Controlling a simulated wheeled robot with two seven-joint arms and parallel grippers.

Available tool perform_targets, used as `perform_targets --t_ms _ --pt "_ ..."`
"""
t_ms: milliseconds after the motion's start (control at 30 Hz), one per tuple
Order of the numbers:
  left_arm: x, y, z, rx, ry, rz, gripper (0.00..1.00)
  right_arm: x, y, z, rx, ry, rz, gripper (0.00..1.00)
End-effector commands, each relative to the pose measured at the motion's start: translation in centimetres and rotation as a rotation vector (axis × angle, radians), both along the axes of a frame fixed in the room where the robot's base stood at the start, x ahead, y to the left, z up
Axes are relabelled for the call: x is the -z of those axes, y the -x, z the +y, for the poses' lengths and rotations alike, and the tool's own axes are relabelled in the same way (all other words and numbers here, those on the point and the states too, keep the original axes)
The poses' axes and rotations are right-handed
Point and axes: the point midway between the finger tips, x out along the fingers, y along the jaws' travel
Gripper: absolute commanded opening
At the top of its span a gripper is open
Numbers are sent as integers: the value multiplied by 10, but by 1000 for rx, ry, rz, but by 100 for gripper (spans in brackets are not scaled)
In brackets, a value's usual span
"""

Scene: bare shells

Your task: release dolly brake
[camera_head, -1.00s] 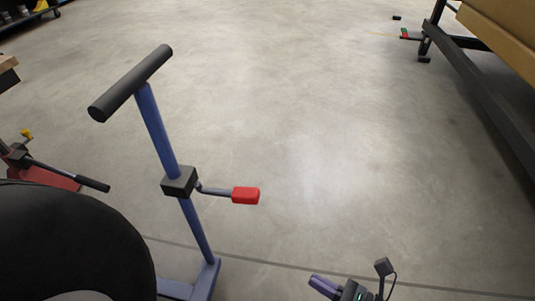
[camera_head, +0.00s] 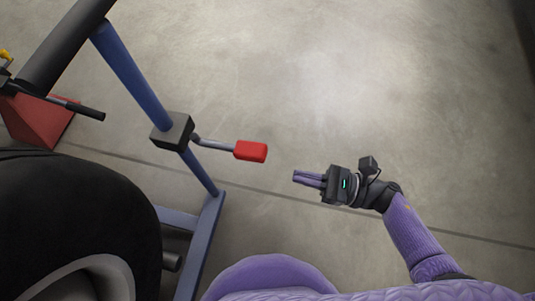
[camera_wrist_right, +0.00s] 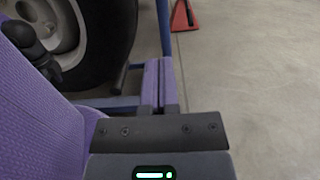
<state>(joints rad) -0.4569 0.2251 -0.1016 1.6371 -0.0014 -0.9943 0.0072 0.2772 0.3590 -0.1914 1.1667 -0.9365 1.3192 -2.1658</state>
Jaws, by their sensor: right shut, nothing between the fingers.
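The dolly (camera_head: 205,245) is a blue frame with an upright post (camera_head: 135,75) and a black crossbar handle (camera_head: 65,45) on top. A black block (camera_head: 172,132) on the post carries a grey brake lever that ends in a red grip (camera_head: 250,151), sticking out to the right. My right gripper (camera_head: 297,177) is shut and empty, a little right of and below the red grip, apart from it. Its closed fingers also show in the right wrist view (camera_wrist_right: 160,85), where the red grip is not seen. My left gripper is not in view.
A large black tyre (camera_head: 70,220) stands at the lower left, by the dolly frame. A red stand (camera_head: 38,130) with a black handle (camera_head: 85,110) is at the left. The concrete floor (camera_head: 400,90) to the right is clear.

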Motion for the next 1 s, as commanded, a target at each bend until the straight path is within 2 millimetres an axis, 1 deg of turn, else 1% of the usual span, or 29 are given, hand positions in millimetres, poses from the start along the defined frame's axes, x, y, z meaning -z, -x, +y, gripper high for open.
perform_targets --t_ms 67,167,300,433,600,700,1000 --pt "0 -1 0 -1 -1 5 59 -1 -5 17 -1 -3 -2 0" --pt "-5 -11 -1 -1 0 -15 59 -2 -12 38 0 -4 0 0" --pt "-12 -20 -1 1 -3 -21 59 -4 -22 66 1 -3 -1 0" --pt "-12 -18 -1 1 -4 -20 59 -27 -22 68 1 1 -4 0" --pt "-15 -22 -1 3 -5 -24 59 -41 -23 70 1 2 1 0" --pt "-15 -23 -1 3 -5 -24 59 -44 -23 71 2 1 -1 0" --pt "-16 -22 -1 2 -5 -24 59 -45 -23 71 2 3 1 0"
